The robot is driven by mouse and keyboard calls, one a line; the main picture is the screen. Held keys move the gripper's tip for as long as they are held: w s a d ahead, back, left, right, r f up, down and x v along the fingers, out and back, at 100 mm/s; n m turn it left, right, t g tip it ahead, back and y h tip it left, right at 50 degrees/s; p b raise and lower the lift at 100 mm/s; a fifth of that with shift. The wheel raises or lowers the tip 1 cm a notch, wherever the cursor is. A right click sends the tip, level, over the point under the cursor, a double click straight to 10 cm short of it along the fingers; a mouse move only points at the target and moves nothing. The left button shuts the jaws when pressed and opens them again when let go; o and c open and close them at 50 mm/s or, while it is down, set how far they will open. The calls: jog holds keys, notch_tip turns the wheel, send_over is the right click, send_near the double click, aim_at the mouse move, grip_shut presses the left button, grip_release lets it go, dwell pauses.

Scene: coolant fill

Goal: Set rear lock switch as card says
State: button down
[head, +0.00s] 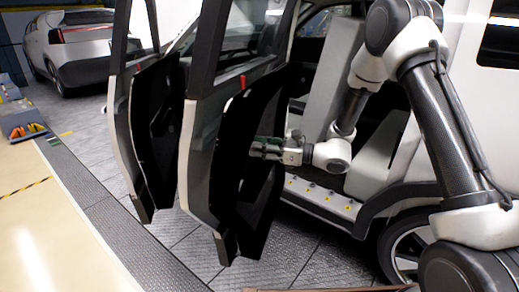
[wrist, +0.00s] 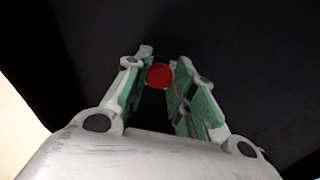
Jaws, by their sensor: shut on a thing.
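My gripper (head: 258,148) reaches the black inner panel of the nearer open car door (head: 232,170) in the head view. In the wrist view, my gripper (wrist: 160,68) has its two green-padded fingers closed in on a small red round knob (wrist: 159,75), which looks like the lock switch. The knob sits between the fingertips against the dark panel. Its setting cannot be read, and in the head view it is hidden by the gripper. No card can be made out in either view.
A second open door (head: 155,130) stands left of the nearer one. The car's sill (head: 320,198) and grey seat are right of my gripper. A white car (head: 75,45) is parked at the far left. Open floor (head: 110,190) lies left of the doors.

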aim_at(248, 135)
jog(key=shift+r, duration=1.7)
jog(key=c, duration=1.2)
grip_release()
jog(key=shift+r, duration=0.1)
jog(key=shift+c, duration=0.2)
jog(key=shift+o, duration=0.2)
jog(key=shift+d, duration=0.4)
jog(key=v, duration=1.1)
jog(key=shift+s, duration=0.2)
